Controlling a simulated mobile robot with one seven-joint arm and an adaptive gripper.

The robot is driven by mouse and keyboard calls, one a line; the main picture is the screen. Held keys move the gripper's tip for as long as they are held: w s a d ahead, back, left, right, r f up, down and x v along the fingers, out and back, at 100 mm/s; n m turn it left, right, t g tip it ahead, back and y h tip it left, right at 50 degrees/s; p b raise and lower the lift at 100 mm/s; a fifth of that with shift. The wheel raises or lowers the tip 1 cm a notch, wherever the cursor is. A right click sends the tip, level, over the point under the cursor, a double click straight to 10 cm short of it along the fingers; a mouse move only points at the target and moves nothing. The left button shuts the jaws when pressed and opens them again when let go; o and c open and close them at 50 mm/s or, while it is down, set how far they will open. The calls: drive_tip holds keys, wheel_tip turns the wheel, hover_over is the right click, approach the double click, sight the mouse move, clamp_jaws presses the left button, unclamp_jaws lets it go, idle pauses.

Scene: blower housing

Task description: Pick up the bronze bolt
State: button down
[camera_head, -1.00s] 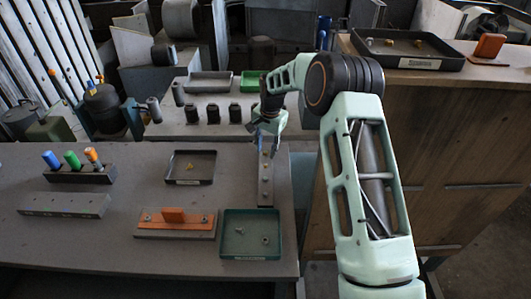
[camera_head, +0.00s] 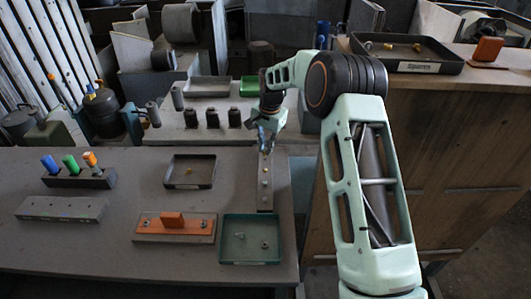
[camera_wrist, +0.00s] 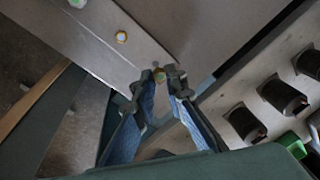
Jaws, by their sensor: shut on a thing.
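My gripper (camera_head: 266,150) is at the far end of a narrow grey bar (camera_head: 265,199) on the near table, pointing down. In the wrist view my gripper (camera_wrist: 160,82) has its two fingertips closed around a small bronze-coloured bolt (camera_wrist: 159,74). The fingertips hide most of this bolt, and I cannot tell whether it is still seated in the bar.
A dark tray (camera_head: 191,187) with a small yellowish piece and a green tray (camera_head: 249,262) with small parts lie nearby. An orange-topped fixture (camera_head: 174,238) stands in front. Black cylinders (camera_head: 234,118) line the back table. A Spares tray (camera_head: 418,67) is on the wooden cabinet.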

drive_tip(key=s+r+b, duration=0.3)
drive_tip(key=s+r, duration=0.7)
drive_tip(key=s, duration=0.4)
drive_tip(key=shift+r+b, duration=0.25)
drive_tip(key=shift+b, duration=0.15)
wheel_tip(320, 180, up, 5)
drive_tip(key=p, duration=0.3)
drive_tip(key=shift+p, duration=0.3)
